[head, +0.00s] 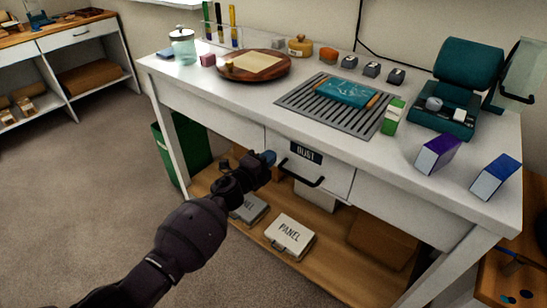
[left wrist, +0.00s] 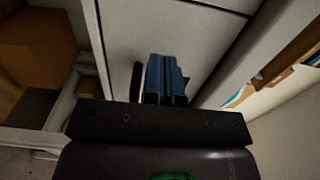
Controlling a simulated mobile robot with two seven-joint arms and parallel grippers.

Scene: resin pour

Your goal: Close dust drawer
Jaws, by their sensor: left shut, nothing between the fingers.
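The dust drawer (head: 335,178) is a white front under the worktop, with a black "DUST" label (head: 306,153) and a black bar handle (head: 300,178). My left gripper (head: 268,157) is at the left part of the drawer front, left of the handle. In the left wrist view its blue fingers (left wrist: 166,78) are shut together and empty, pointing at a pale panel (left wrist: 205,35). A dark bar, likely the handle (left wrist: 137,80), shows beside them. Contact cannot be told. My right gripper is out of view.
The white worktop (head: 220,85) holds a grey grate (head: 300,100), a round wooden board (head: 225,72), a teal machine (head: 465,80) and several small boxes. The lower shelf (head: 335,270) holds panel cases (head: 290,236) and cardboard boxes. A green bin (head: 190,150) stands left. The floor in front is clear.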

